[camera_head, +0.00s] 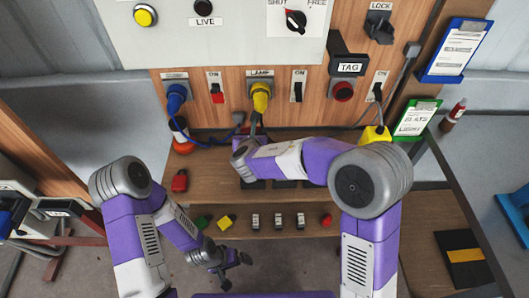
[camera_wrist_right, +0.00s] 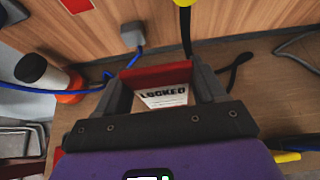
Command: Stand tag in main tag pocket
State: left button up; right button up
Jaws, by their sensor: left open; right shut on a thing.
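A red and white tag (camera_wrist_right: 165,97) printed LOCKED is between the fingers of my right gripper (camera_wrist_right: 163,80) in the wrist view. My right gripper is shut on it, low over the wooden shelf. In the head view my right gripper (camera_head: 245,148) is below the yellow plug, and the tag cannot be made out there. A black pocket labelled TAG (camera_head: 348,67) is on the wooden panel, above and to the right of that gripper. My left gripper (camera_head: 235,272) is open and empty, in front of the shelf's front edge.
A blue plug (camera_head: 176,97) and a yellow plug (camera_head: 260,95) with hanging cables are on the panel. A red padlock (camera_head: 180,181) lies on the shelf (camera_head: 215,178). Dark slots there are partly hidden by my right arm. A yellow block (camera_head: 375,134) stands at the right.

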jog(key=shift+s+f+b, duration=0.2)
jog(key=shift+f+b, duration=1)
jog(key=shift+f, duration=2.55)
jog(key=shift+f, duration=0.1)
jog(key=o, duration=0.6)
jog(key=shift+f, duration=0.1)
jog(key=o, duration=0.4)
